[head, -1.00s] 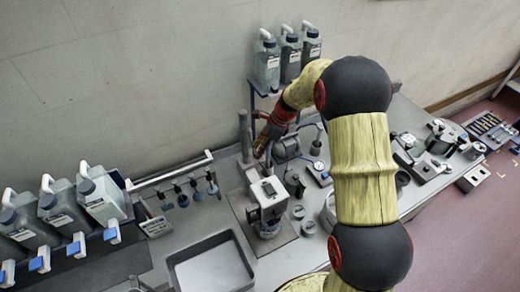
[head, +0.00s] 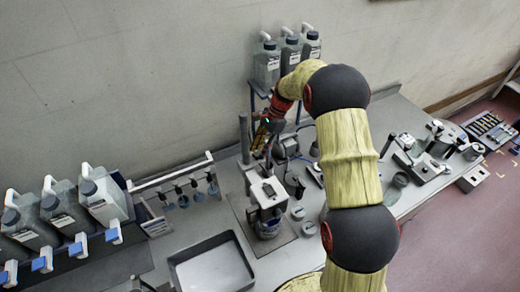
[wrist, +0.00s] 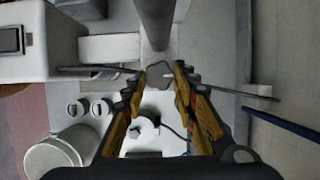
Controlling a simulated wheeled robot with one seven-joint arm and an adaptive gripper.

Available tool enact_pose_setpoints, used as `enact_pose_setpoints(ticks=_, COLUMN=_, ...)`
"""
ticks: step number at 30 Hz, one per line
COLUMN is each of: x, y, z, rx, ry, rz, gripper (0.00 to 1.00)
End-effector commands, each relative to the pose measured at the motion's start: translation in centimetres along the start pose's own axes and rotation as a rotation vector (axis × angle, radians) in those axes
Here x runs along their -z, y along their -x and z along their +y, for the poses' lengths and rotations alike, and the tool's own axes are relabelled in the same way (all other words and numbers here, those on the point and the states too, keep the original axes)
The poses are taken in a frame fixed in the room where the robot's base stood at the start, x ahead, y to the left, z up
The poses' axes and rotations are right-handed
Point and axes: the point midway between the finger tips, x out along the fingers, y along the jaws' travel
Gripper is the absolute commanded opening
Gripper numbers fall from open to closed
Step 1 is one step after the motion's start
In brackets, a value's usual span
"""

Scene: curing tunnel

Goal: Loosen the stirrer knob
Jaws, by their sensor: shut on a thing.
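The stirrer (head: 267,192) is a pale boxy unit on the grey bench, mounted beside an upright grey post (head: 244,138). In the wrist view the post (wrist: 154,22) runs down from the top edge, and the stirrer's white body (wrist: 48,40) is at upper left. My gripper (head: 259,150) is at the post, above and behind the stirrer body. In the wrist view my gripper (wrist: 159,76) has its fingertips on either side of a small grey knob (wrist: 159,72) at the post's clamp and is shut on it. The fingers partly hide the knob's sides.
A shallow grey tray (head: 212,262) lies in front of the stirrer. Small paddles hang on a rack (head: 170,175) to the left. Jugs stand at far left and on a raised shelf behind (head: 287,60). A gauge and pots crowd the right. A thin rod (wrist: 245,94) crosses near the fingers.

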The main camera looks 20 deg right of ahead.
Motion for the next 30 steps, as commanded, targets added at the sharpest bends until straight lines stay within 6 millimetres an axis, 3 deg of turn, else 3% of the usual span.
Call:
enact_pose_setpoints(ticks=11, x=0.04, y=0.0, z=-0.03, rx=-0.001, ry=0.005, rz=0.002, gripper=0.03)
enact_pose_setpoints(ticks=12, x=0.04, y=0.0, z=-0.03, rx=-0.001, ry=0.005, rz=0.002, gripper=0.3)
enact_pose_setpoints(ticks=21, x=0.01, y=0.0, z=-0.02, rx=-0.001, ry=0.004, rz=0.001, gripper=0.47)
enact_pose_setpoints(ticks=30, x=0.0, y=0.08, z=-0.02, rx=-0.001, ry=0.004, rz=0.001, gripper=0.47)
